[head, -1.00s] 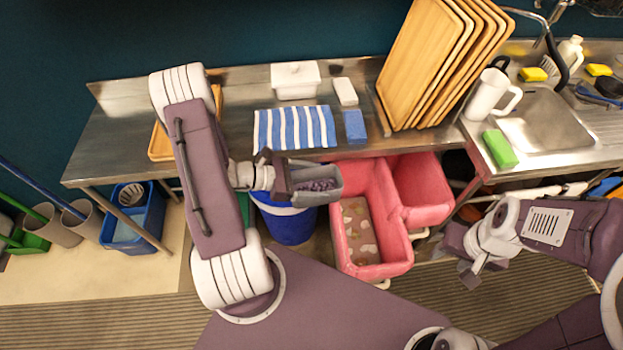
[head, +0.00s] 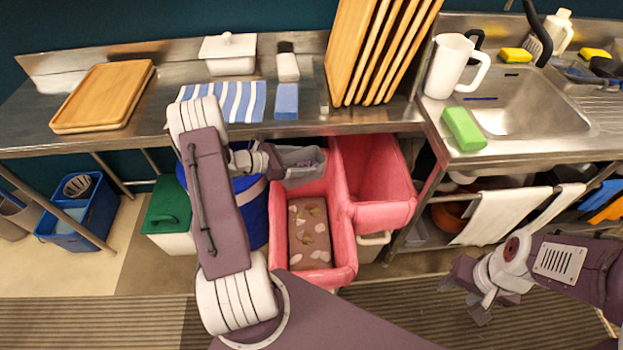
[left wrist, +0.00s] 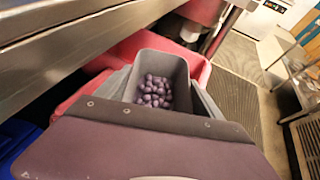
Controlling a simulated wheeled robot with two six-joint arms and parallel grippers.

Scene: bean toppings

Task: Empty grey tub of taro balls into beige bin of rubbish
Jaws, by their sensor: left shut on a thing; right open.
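My left gripper (head: 274,162) is shut on the grey tub (head: 303,179), which looks roughly level. The tub is above the back of the left pink bin, just below the counter's front edge. In the left wrist view the tub (left wrist: 186,72) holds several purple taro balls (left wrist: 154,92). A beige bin (head: 372,246) shows only in part, low behind the pink bins; its inside is hidden. My right gripper (head: 477,292) is open and empty, low at the right.
Two pink bins (head: 345,240) stand joined; the left one has brown, spotted contents. A blue bin (head: 254,215) and a green-lidded white bin (head: 167,215) stand to the left. The steel counter (head: 160,125) overhangs the bins. Striped floor (head: 400,310) is clear in front.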

